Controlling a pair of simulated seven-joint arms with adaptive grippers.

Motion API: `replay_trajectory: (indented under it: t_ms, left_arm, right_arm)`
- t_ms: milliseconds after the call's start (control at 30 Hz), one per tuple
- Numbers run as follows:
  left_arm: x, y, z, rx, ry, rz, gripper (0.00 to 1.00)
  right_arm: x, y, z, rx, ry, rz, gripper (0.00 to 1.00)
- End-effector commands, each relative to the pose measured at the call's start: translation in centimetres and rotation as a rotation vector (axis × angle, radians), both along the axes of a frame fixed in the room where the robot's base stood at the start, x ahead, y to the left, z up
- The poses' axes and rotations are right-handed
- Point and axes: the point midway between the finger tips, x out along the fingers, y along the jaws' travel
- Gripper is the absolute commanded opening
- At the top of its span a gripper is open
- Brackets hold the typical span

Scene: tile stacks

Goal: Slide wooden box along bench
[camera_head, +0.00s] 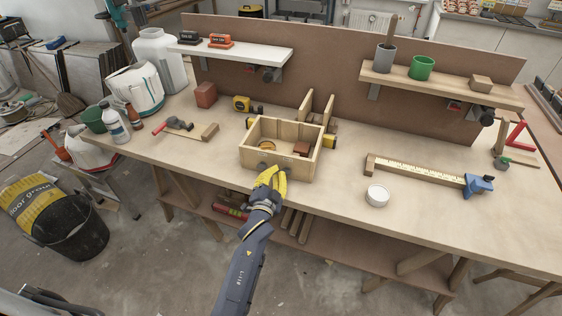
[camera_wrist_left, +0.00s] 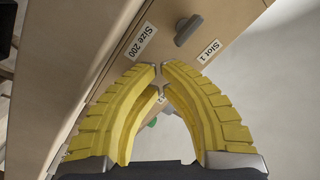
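The open-topped wooden box (camera_head: 262,163) stands on the workbench (camera_head: 215,162) near its front edge, holding a yellowish ring and a reddish-brown block. My left gripper (camera_head: 272,176) is at the box's front face, its yellow fingers partly covering that face. In the left wrist view the fingertips (camera_wrist_left: 161,67) nearly meet, with nothing seen between them. Beyond them is the box's front (camera_wrist_left: 165,35), with a dark knob (camera_wrist_left: 188,29) and labels reading "Size 200" and "Slot 1". I cannot tell whether the fingers touch the box. My right gripper is not in view.
A white round tin (camera_head: 377,196) and a wooden ruler-like tool with a blue end (camera_head: 478,184) lie right of the box. A mallet and a wooden piece (camera_head: 190,129) lie to the left. Upright wooden pieces (camera_head: 306,105) stand behind the box. Bare bench lies on both sides.

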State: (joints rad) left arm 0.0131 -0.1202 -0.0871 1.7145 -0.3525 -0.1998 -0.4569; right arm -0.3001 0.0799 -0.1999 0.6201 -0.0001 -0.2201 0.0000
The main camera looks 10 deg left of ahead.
Motion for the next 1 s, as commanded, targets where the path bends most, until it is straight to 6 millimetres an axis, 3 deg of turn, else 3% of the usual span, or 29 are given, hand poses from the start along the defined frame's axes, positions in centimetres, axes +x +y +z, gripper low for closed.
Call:
replay_trajectory:
  t_ms: [467, 1000]
  left_arm:
    - [-0.3, 0.0, 0.0, 0.0, 0.0, 0.0, 0.0]
    - [-3.9, 0.1, -0.1, 0.0, 0.001, 0.0, 0.0]
  right_arm:
    - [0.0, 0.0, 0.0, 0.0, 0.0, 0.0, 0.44]
    - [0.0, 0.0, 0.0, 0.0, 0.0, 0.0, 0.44]
